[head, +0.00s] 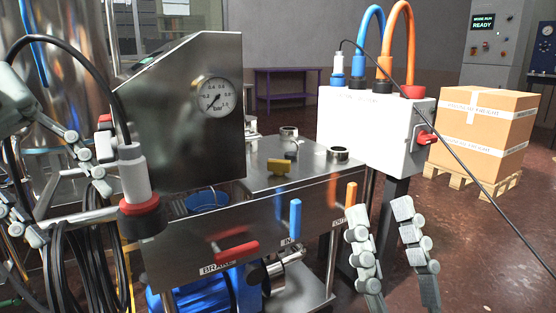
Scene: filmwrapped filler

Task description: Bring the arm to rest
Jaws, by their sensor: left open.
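My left gripper (70,213) is at the left edge, with its grey fingers spread apart. Its upper finger is beside the white and red plug on a black cable (134,180), in front of the steel machine; whether they touch is unclear. Nothing shows held between its fingers. My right gripper (379,208) rises from the bottom right with its two fingers apart and empty. It appears in front of the gap below the white box (350,130). Most of both arms is out of view.
A steel cart (255,230) carries a gauge panel (170,120), a red handle (236,252), a blue handle (295,218) and an orange handle (351,193). Black cables (85,265) hang at left. A black cable crosses near the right gripper. Cartons (485,125) stand on a pallet; floor at right is clear.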

